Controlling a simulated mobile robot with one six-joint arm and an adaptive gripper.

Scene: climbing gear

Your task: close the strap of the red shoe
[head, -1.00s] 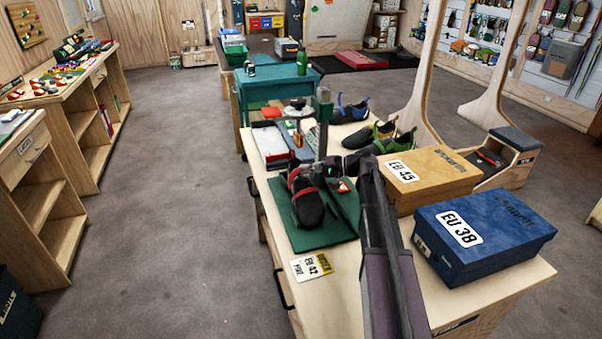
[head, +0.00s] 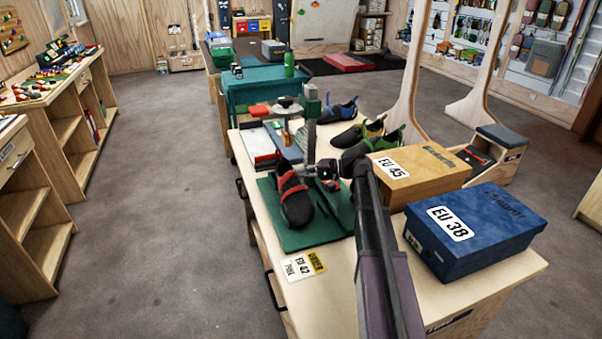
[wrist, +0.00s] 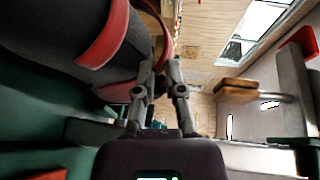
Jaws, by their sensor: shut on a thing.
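The red shoe (head: 297,212) is a black shoe with red straps, lying on a green mat (head: 304,238) on the bench in the head view. Its dark body fills the upper left of the wrist view (wrist: 55,30), with a broad red strap (wrist: 108,38) across it. My gripper (head: 316,173) is at the right side of the shoe. In the wrist view my gripper (wrist: 161,72) has its two fingertips close together on a red strap end (wrist: 158,28) beside the shoe. The fingers partly hide the gripped part.
An orange EU 45 box (head: 421,172) and a blue EU 38 box (head: 475,236) stand right of my arm. Other shoes (head: 357,134) sit behind. A green-topped post (head: 310,104) rises behind the mat.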

